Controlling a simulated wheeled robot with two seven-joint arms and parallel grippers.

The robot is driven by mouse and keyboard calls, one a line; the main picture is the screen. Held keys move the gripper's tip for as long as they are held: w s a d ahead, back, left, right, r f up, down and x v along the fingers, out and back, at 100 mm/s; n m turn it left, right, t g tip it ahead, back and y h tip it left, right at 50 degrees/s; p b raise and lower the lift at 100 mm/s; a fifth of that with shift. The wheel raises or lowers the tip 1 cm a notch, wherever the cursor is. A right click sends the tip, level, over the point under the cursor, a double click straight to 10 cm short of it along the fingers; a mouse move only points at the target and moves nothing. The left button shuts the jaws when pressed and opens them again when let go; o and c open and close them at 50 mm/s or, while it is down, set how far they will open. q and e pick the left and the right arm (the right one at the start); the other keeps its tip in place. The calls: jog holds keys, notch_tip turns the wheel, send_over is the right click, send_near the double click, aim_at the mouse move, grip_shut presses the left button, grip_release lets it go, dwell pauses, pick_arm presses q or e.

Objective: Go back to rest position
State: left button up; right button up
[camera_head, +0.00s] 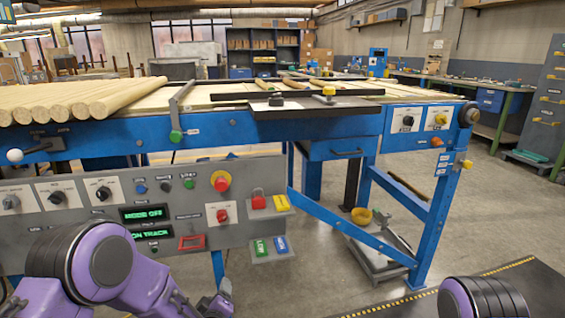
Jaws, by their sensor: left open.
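My left arm, purple with black joints, comes in at the bottom left, in front of the grey control panel (130,205). My left gripper (218,300) shows only in part at the bottom edge, below the panel. It is open and I see nothing held in it. Only a purple and black link of my right arm shows at the bottom right. My right gripper is outside the picture.
A blue workbench (240,128) stands ahead, with wooden rods (85,100) on its left. The panel carries knobs, a red emergency button (221,181) and two green displays.

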pick_arm(q)
jog(key=s+a+f+m+g, duration=0.2)
jog(key=s+a+f+g, duration=0.1)
jog(key=s+f, duration=0.5)
jog(key=s+a+f+m+g, duration=0.25)
jog(key=s+f, duration=0.25)
jog(key=s, duration=0.6)
jog(key=s+a+f+g, duration=0.2)
jog(key=s+g, duration=0.1)
jog(key=s, duration=0.6)
jog(key=s+a+f+g, duration=0.2)
jog(key=s+a, duration=0.1)
jog(key=s, duration=0.6)
notch_tip(320, 180, up, 20)
jog(key=p, duration=2)
jog(key=shift+s+d+y, duration=0.2)
jog(key=shift+y, duration=0.1)
